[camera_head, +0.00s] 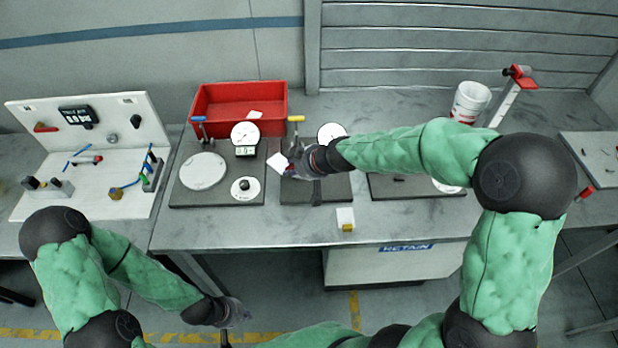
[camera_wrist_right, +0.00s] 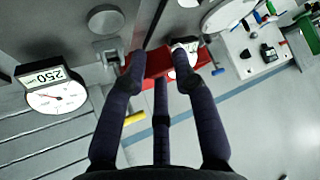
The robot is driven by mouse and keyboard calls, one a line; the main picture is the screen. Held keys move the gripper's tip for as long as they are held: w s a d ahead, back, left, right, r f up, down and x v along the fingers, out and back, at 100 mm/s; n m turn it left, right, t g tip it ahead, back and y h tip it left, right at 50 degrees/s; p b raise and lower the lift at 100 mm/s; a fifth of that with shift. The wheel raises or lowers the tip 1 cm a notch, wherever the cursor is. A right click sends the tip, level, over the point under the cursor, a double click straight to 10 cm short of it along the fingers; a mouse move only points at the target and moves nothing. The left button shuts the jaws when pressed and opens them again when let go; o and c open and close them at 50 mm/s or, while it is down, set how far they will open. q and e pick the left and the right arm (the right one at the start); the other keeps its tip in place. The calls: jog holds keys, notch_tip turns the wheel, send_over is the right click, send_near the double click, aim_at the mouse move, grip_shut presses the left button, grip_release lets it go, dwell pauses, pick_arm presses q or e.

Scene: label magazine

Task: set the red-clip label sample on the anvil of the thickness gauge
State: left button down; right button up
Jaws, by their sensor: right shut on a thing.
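My right gripper (camera_head: 290,165) is shut on a small white label sample (camera_head: 278,162), held over the gap between the left and middle dark mats. A little red shows at the grip; the clip is mostly hidden by the fingers. In the right wrist view, the fingers (camera_wrist_right: 157,82) show, but the sample is not clear. A dial gauge with a "250" display (camera_wrist_right: 55,92) stands at the left there; its dial also shows in the head view (camera_head: 331,132). Its anvil is not clearly visible. My left gripper (camera_head: 232,314) is low at the front, away from the table.
A red bin (camera_head: 238,98) with a white label stands behind. Another dial gauge (camera_head: 245,134) and white discs (camera_head: 203,171) occupy the left mat. A white block with a yellow part (camera_head: 345,218) sits near the front edge. A white cup (camera_head: 470,101) stands right.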

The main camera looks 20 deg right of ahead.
jog(key=w+d+f+b, duration=0.1)
jog(key=f, duration=0.1)
jog(key=w+d+f+b, duration=0.1)
jog(key=w+d+f, duration=0.1)
jog(key=w+d+f+b, duration=0.1)
jog(key=d+f, duration=0.1)
jog(key=shift+w+d+f, duration=0.2)
jog(key=shift+d, duration=0.05)
jog(key=shift+w+d+f+b, duration=0.15)
jog(key=shift+f+b, duration=0.4)
jog(key=shift+f, duration=0.4)
jog(key=shift+w+d+f+b, duration=0.1)
jog(key=shift+f+b, duration=0.4)
jog(key=shift+f, duration=0.4)
jog(key=shift+f, duration=0.1)
jog(key=o, duration=0.9)
jog(key=shift+c, duration=0.2)
jog(key=p+v, duration=0.2)
jog(key=v, duration=1)
